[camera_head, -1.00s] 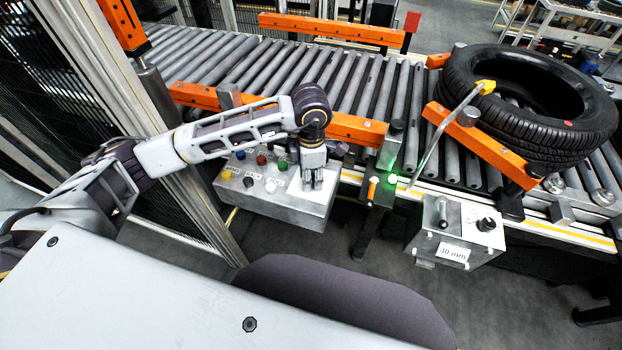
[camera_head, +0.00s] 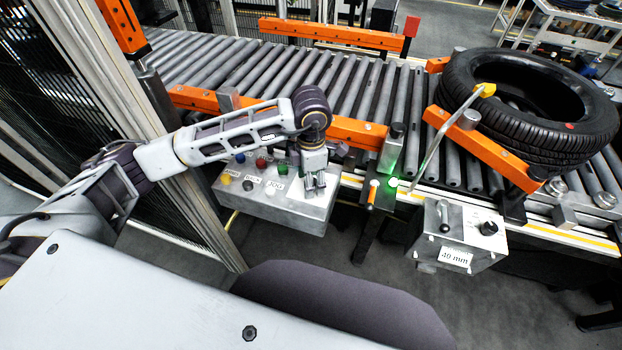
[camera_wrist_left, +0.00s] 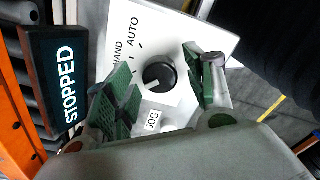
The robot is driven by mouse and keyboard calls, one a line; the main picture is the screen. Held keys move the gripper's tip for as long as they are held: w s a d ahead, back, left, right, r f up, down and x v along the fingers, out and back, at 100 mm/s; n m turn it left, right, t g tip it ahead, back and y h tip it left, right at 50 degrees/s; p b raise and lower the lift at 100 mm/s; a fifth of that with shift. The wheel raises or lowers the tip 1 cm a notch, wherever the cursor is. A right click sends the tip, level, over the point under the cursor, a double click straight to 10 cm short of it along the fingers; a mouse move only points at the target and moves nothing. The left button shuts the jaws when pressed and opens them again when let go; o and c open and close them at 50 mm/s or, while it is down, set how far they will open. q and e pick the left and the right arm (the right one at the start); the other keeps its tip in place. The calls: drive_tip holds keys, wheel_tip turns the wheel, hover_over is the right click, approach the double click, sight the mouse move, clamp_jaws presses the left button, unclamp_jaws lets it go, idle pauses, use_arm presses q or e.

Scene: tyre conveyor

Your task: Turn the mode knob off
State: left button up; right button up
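The mode knob (camera_wrist_left: 159,77) is round and black on a white plate in the left wrist view. HAND and AUTO are printed beside it, and a pale mark on it faces the lower left, on the side away from AUTO. My left gripper (camera_wrist_left: 163,85) is open, with one green-padded finger on each side of the knob; I cannot tell whether either touches it. In the head view my left gripper (camera_head: 313,186) points down over the right end of the grey control box (camera_head: 290,213), hiding the knob. My right gripper is in neither view.
A dark STOPPED sign (camera_wrist_left: 66,82) and a JOG label (camera_wrist_left: 153,121) are near the knob. Coloured buttons (camera_head: 261,164) fill the box's left part. Behind are an orange rail (camera_head: 358,132), the roller conveyor (camera_head: 240,65) and a tyre (camera_head: 540,140). A 40 mm box (camera_head: 462,235) hangs to the right.

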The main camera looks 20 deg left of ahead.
use_arm(q)
drive_tip(key=shift+r, duration=0.5)
wheel_tip(320, 180, up, 11)
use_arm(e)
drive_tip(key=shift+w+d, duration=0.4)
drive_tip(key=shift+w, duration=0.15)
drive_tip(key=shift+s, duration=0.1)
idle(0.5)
